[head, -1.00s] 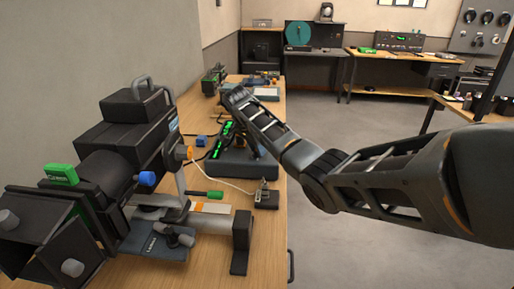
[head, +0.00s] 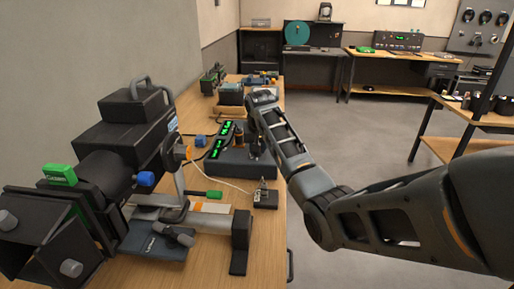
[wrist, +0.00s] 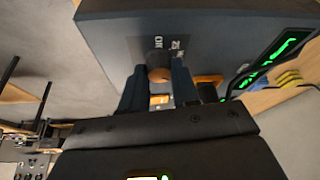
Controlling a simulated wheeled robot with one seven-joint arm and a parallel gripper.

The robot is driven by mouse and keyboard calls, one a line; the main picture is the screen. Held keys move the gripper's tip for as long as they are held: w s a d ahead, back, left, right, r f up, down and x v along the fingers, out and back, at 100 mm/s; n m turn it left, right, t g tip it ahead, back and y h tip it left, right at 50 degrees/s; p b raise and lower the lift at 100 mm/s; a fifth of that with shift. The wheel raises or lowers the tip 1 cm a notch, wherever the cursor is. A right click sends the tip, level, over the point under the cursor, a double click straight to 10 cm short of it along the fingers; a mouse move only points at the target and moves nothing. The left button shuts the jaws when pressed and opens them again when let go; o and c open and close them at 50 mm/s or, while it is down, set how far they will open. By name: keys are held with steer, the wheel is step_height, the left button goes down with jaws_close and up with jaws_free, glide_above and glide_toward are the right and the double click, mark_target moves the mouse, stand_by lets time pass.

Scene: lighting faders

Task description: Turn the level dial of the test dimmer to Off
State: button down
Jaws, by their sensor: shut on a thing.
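The test dimmer (head: 238,165) is a dark grey box on the bench, with a black strip of green lit marks along its left side. In the wrist view its grey face (wrist: 110,32) fills the top, with small pale markings beside the dial. My gripper (wrist: 158,72) is shut on the level dial (wrist: 155,57), one finger on each side of this small dark knob. The fingers hide part of the dial, and I cannot read its setting. In the head view my gripper (head: 254,148) reaches down onto the dimmer, mostly hidden by the wrist.
A large black stage lamp (head: 120,130) takes up the left of the bench. A small device with a pale cable (head: 265,197) lies in front of the dimmer. A blue block (head: 201,141) stands to its left. The floor to the right is open.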

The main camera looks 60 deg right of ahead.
steer(key=n+y, duration=0.1)
steer(key=n, duration=0.2)
steer(key=n+t+y, duration=0.1)
steer(key=n, duration=0.2)
steer(key=shift+s+d, duration=0.1)
steer(key=shift+s, duration=0.05)
steer(key=n+y, duration=0.1)
steer(key=n, duration=0.2)
steer(key=n+y, duration=0.1)
steer(key=n, duration=0.2)
steer(key=shift+d+n+t+b, duration=0.2)
steer(key=shift+n+t+b, duration=0.15)
steer(key=shift+n+t, duration=0.05)
steer(key=n+y+b, duration=0.1)
steer(key=n, duration=0.2)
steer(key=shift+d+f+n+y+b, duration=0.1)
steer(key=shift+f+n+y+b, duration=0.05)
steer(key=shift+n+y+b, duration=0.2)
steer(key=n+g+y+b, duration=0.1)
steer(key=n+b, duration=0.1)
steer(key=shift+n, duration=0.35)
steer(key=n+b, duration=0.2)
steer(key=n+g+y+b, duration=0.1)
steer(key=n+b, duration=0.1)
steer(key=n, duration=0.1)
steer(key=shift+d+n+g+b, duration=0.1)
steer(key=shift+n+g+b, duration=0.2)
steer(key=c, duration=0.8)
jaws_free()
steer(key=shift+c, duration=0.2)
